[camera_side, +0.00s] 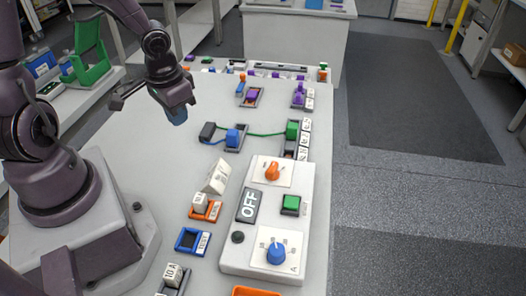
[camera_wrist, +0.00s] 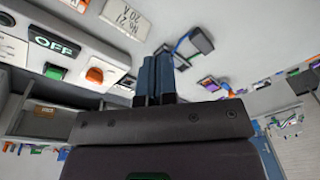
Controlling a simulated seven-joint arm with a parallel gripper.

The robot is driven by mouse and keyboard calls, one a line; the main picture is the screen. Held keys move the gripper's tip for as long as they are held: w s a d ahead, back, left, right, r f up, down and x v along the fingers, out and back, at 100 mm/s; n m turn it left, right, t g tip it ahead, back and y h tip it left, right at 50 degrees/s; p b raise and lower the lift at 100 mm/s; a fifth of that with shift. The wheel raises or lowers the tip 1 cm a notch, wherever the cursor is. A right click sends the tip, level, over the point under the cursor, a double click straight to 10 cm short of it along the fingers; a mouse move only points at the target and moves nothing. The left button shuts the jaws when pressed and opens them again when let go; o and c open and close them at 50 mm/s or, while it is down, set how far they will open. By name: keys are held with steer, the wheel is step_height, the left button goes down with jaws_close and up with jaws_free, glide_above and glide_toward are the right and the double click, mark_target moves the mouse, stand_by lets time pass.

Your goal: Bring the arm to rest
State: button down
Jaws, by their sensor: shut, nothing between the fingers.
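My gripper (camera_side: 179,117) is in the upper left of the side view, held above the far left part of the grey table (camera_side: 150,150). Its blue fingers point down and are empty. In the wrist view the two blue fingers (camera_wrist: 154,78) stand together, shut, with nothing between them. The gripper is apart from the objects on the table. My arm is bent, with its base at the left of the table.
A white cycler box (camera_side: 230,262) with an OFF display (camera_side: 249,205), an orange knob (camera_side: 272,171), a green button (camera_side: 291,204) and a blue knob (camera_side: 277,253) stands at front right. A blue block (camera_side: 233,138) with cables lies right of my gripper. Small orange and blue holders (camera_side: 192,241) stand left of the box.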

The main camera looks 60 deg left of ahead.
step_height(320, 180, up, 9)
steer(key=s+d+y, duration=0.1)
steer(key=s, duration=0.1)
steer(key=c, duration=1.6)
jaws_free()
steer(key=d+r+t, duration=0.1)
steer(key=d+r, duration=0.1)
steer(key=r, duration=0.1)
steer(key=s+d+r+m+t+h, duration=0.1)
steer(key=d+r+t, duration=0.1)
steer(key=d+r, duration=0.1)
steer(key=s+d+r+m+t+h, duration=0.1)
steer(key=d+r, duration=0.1)
steer(key=r, duration=0.2)
steer(key=shift+s+d+r+t, duration=0.1)
steer(key=shift+s+d+t, duration=0.1)
steer(key=shift+d+t, duration=0.15)
steer(key=o, duration=0.5)
steer(key=w+f+g, duration=0.1)
steer(key=w+d+f+g, duration=0.1)
steer(key=f, duration=0.1)
steer(key=shift+d+m, duration=0.2)
steer(key=shift+m, duration=0.1)
steer(key=n+g, duration=0.4)
steer(key=n, duration=0.4)
glide_above(273, 166)
step_height(273, 166, down, 15)
step_height(273, 166, down, 12)
steer(key=shift+s+f, duration=0.1)
jaws_close()
